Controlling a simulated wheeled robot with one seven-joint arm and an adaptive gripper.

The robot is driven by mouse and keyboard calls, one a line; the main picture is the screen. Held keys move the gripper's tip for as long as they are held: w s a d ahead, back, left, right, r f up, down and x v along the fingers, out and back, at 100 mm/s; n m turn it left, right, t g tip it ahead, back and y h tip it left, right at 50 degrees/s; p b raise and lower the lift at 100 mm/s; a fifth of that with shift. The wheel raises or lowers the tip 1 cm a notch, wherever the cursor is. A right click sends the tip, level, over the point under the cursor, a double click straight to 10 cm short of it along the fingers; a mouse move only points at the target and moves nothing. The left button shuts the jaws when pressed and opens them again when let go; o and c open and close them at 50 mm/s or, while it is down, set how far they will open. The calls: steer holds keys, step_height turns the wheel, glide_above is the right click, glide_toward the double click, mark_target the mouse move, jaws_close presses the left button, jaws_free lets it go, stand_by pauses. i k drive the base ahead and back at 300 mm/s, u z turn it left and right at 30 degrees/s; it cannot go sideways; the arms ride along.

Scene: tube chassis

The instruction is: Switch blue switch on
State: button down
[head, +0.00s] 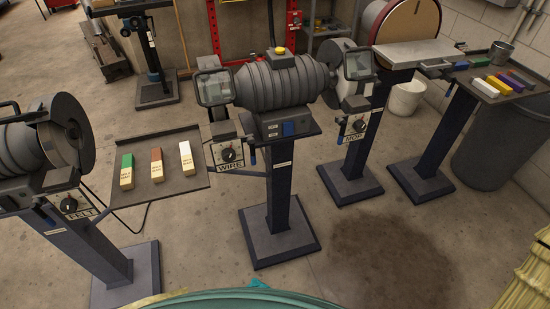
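A small blue switch (288,129) sits on the front face of the grey box under the middle bench grinder (268,82). It is too small to tell which way it is set. The grinder stands on a dark pedestal (281,200) with a square foot plate. A yellow knob (280,50) tops the motor. My gripper is not in this view.
A second grinder (35,150) stands at the left, beside a tray (196,181) with green, brown and white bars. The concrete floor before the middle pedestal is clear, with a dark stain (390,255).

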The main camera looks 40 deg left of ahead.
mark_target(288, 127)
steer(key=u, duration=0.55)
steer(key=k, duration=1.25)
steer(key=u, duration=0.9)
steer(key=i, duration=1.1)
steer(key=z, duration=0.8)
